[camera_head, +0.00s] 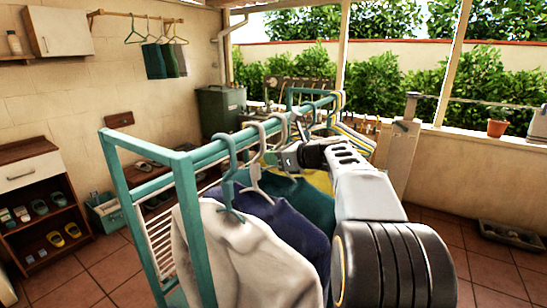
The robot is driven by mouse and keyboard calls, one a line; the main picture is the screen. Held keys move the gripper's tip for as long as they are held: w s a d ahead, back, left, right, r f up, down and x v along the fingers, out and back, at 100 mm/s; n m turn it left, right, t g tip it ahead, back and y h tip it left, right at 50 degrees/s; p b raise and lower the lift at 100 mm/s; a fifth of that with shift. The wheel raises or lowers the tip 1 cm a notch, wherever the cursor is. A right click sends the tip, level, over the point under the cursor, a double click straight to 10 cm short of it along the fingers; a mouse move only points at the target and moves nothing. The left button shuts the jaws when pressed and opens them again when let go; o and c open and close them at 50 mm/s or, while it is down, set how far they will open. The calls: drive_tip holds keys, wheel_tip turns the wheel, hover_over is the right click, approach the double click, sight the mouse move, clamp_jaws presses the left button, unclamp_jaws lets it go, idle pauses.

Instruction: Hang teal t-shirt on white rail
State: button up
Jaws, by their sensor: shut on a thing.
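The teal t-shirt (308,204) hangs among other shirts on the teal rack (180,165), between a navy shirt and a yellow one. My gripper (288,160) is at hanger height just above the teal t-shirt, below the rack's top bar. It is shut, apparently on the teal t-shirt's hanger; the fingertips are small and partly hidden by neighbouring hangers. I cannot tell whether the hanger's hook still rests on the bar. I cannot make out a white rail in this view.
A pale shirt (245,250) and a navy shirt (290,228) hang nearer; a yellow shirt (322,180) hangs beyond. A wooden wall rail (140,15) holds hangers and cloths. A shoe shelf (40,205) stands left.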

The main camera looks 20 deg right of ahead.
clamp_jaws()
drive_tip(key=shift+r, duration=0.2)
drive_tip(key=shift+r+p, duration=1.35)
drive_tip(key=shift+p, duration=0.35)
drive_tip(key=s+d+p, duration=0.4)
drive_tip(key=s+d, duration=0.6)
drive_tip(key=s, duration=0.5)
drive_tip(key=s+d+p, duration=0.4)
drive_tip(key=s+d, duration=0.6)
drive_tip(key=s, duration=0.5)
drive_tip(key=shift+r+p, duration=0.4)
drive_tip(key=shift+r, duration=0.05)
